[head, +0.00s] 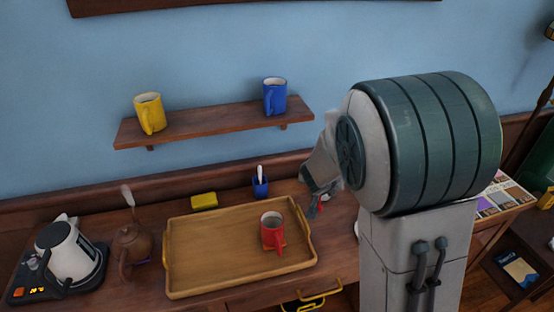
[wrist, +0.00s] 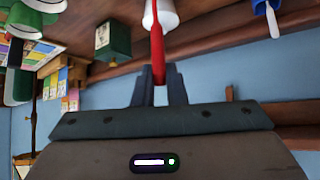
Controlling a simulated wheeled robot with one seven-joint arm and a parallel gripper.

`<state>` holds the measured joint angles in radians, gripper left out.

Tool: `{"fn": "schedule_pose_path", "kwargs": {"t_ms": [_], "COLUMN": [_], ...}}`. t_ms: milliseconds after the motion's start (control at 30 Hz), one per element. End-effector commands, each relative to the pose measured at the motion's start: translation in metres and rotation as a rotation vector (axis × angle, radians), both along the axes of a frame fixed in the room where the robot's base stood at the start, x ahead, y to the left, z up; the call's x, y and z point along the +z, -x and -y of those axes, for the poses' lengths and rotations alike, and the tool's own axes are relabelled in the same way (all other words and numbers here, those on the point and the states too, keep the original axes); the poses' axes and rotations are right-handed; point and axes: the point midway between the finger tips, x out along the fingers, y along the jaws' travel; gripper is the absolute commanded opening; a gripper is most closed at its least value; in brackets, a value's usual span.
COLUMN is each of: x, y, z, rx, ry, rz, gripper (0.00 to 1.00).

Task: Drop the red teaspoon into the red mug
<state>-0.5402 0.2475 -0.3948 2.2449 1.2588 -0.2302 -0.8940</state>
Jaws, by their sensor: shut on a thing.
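My gripper (head: 316,203) is to the right of the mug, near the tray's far right corner and apart from the mug. It is shut on the red teaspoon, which shows in the wrist view (wrist: 157,45) as a red handle between the fingertips (wrist: 159,85). In the head view only a little red shows at the fingers. The red mug does not show in the wrist view.
A blue cup (head: 260,187) holding a white-handled utensil and a yellow sponge (head: 204,201) stand behind the tray. A wall shelf (head: 205,124) holds a yellow mug (head: 149,113) and a blue mug (head: 274,97).

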Motion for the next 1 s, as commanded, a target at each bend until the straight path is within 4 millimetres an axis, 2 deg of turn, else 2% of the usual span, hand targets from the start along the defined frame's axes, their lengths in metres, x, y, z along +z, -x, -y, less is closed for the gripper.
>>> {"fn": "schedule_pose_path", "kwargs": {"t_ms": [33,200,300,433,533,667,1000], "x": [0.010,0.033,0.043,0.052,0.054,0.049,0.017], "y": [-0.001,0.002,0.008,0.014,0.017,0.018,0.018], "z": [-0.017,-0.067,-0.093,-0.115,-0.124,-0.127,-0.127], "rx": [0.026,0.108,0.152,0.194,0.211,0.216,0.216], "ry": [-0.004,-0.003,-0.003,-0.005,-0.006,-0.005,-0.005], "rz": [0.008,0.010,0.002,-0.006,-0.011,-0.013,-0.014], "gripper": [0.00,0.00,0.00,0.00,0.00,0.00,0.00]}}
